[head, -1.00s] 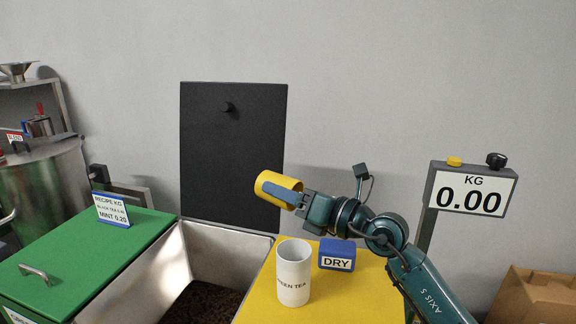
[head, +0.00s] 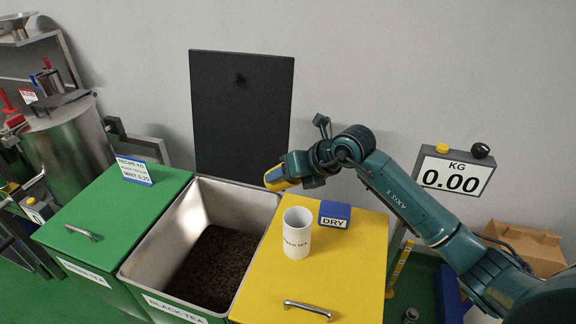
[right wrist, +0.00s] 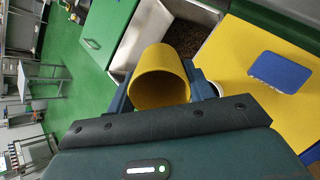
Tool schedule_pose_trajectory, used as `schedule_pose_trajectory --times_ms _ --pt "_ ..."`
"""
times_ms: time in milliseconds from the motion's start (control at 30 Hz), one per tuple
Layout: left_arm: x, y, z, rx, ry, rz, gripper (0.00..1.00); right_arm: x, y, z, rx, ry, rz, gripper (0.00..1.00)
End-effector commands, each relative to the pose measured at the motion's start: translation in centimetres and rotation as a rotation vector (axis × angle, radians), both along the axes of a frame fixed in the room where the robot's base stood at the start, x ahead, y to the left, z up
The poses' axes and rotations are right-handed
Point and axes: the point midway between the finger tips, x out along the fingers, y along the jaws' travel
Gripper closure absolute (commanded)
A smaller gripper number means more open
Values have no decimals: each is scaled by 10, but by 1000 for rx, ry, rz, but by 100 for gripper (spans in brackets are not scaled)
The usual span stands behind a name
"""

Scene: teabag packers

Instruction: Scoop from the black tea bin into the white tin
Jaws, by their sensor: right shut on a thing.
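My right gripper (head: 286,174) is shut on a yellow scoop (head: 274,179), above the back right corner of the black tea bin. In the right wrist view the scoop (right wrist: 161,80) shows as a hollow yellow cylinder between the fingers. The black tea bin (head: 166,262) is an open metal bin labelled BLACK TEA, with dark loose tea (head: 215,268) at its bottom. My left gripper is out of view.
A blue block marked DRY (head: 334,215) sits behind the tin. A green-lidded bin (head: 110,215) with a recipe card (head: 134,171) stands left. A black raised panel (head: 242,110) is behind the open bin. A scale display (head: 455,178) reads 0.00.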

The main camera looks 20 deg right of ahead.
Motion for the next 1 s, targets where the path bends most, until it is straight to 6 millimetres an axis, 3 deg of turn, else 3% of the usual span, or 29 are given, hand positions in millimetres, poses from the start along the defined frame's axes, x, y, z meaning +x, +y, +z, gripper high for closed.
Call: schedule_pose_trajectory --times_ms 500,1000 --pt "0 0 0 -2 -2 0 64 -2 -2 23 -354 440 -2 70" --pt "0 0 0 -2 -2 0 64 -4 -3 25 -408 512 0 70"
